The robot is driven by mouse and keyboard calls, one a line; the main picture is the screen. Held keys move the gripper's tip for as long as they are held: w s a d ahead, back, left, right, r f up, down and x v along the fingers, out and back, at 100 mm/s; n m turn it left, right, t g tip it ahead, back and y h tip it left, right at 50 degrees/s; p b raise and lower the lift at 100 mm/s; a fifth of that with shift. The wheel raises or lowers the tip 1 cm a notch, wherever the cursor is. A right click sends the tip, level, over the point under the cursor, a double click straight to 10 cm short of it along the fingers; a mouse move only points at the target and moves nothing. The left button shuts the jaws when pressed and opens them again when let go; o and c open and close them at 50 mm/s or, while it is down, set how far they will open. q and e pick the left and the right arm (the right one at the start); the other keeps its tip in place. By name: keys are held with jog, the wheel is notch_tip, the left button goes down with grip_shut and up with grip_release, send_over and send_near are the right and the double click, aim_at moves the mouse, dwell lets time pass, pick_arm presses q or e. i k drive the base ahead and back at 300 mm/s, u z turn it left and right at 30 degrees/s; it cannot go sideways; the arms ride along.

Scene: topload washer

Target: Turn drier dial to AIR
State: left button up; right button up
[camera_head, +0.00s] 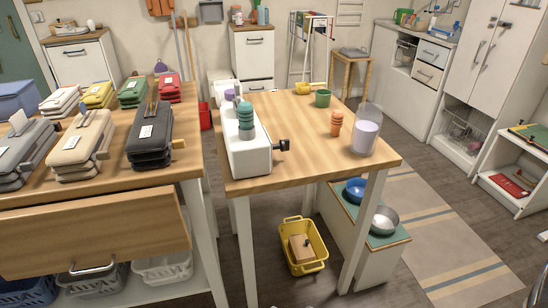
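No object marked as a drier and no AIR label can be read. A white box-shaped machine (248,155) stands on the left side of the middle wooden table. A black knob-like part (283,145) sticks out from its right side; I cannot tell whether it is the dial or where it points. A teal ribbed cylinder (245,114) stands at the top of the machine. Neither of my grippers is in view.
The middle table (300,165) also holds an orange ribbed cup (336,124), a clear jar (366,132) and a green cup (322,98). A left table (100,230) holds several stacked cases. A yellow basket (301,252) and low cabinet (362,262) stand below.

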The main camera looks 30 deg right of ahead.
aim_at(283, 145)
jog(key=k, duration=0.25)
jog(key=z, duration=1.85)
jog(key=i, duration=1.3)
jog(key=u, duration=2.5)
jog(key=k, duration=0.5)
jog(key=z, duration=0.7)
jog(key=i, duration=0.45)
jog(key=u, duration=0.1)
